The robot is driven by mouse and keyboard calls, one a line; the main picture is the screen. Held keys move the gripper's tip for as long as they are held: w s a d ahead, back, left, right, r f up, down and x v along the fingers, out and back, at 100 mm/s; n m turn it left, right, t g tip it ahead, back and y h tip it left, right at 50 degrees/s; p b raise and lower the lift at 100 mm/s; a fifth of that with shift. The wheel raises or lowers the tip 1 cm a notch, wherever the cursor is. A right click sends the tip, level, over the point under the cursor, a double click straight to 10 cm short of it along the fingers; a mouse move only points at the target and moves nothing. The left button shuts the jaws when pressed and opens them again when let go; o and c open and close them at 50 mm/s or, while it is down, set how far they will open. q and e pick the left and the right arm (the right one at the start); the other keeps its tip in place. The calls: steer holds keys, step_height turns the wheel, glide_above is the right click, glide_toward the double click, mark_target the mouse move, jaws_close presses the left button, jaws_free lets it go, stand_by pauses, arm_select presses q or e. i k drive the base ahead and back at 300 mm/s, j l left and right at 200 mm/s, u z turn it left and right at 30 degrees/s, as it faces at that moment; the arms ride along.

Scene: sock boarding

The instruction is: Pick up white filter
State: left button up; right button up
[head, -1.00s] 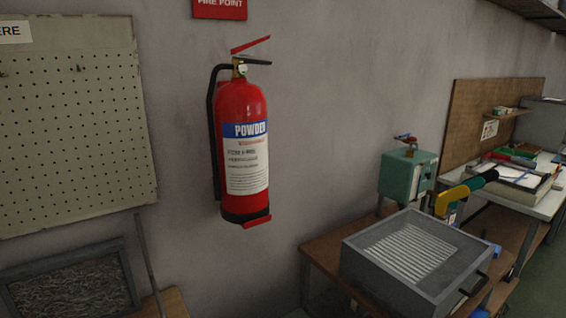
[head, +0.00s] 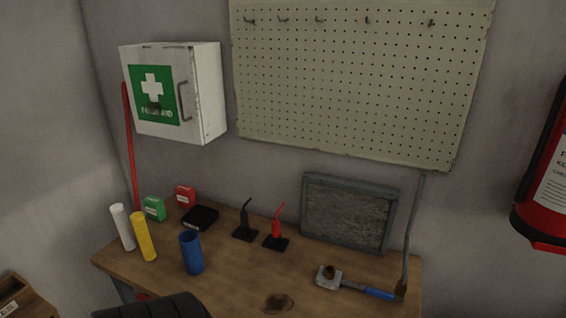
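A white cylinder (head: 122,228), which looks like the white filter, stands upright near the left end of the wooden workbench (head: 235,285). A yellow cylinder (head: 144,237) stands close to its right, and a blue cylinder (head: 191,253) stands further right and nearer the front. Neither of my grippers shows in the head view.
Green (head: 154,209) and red (head: 185,196) boxes, a black box (head: 200,218), black (head: 245,222) and red (head: 277,228) upright tools, a grey-framed panel (head: 348,212) and a hammer (head: 362,288) are on the bench. A dark ribbed shape (head: 150,307) shows at the bottom. A first-aid cabinet (head: 205,92) hangs above.

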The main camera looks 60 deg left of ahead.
mark_target(118, 211)
steer(key=u, duration=2.95)
steer(key=i+j, duration=0.45)
steer(key=j, duration=0.15)
steer(key=i+z, duration=0.05)
